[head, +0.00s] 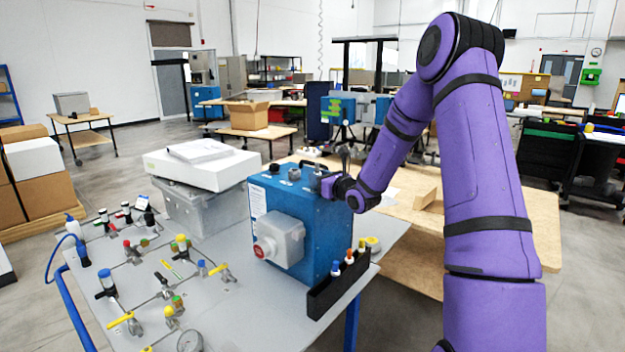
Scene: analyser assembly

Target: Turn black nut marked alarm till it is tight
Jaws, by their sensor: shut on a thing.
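The blue analyser box (318,222) stands on the grey table, with a grey housing and a red-centred knob on its front. Small dark fittings (274,168) and (294,173) sit on its top; their markings are too small to read. My gripper (328,184) is at the right end of the box's top, reached from the right by my purple arm. It is shut on a small part there, which I take to be the black nut. The jaws and wrist mostly hide that part, and no alarm label is readable.
A black rack (338,288) with several coloured-top bottles stands in front of the box. A white instrument (203,168) on a grey case stands behind left. Valves and fittings (172,290) cover the table's left side. A wooden bench (440,225) lies behind right.

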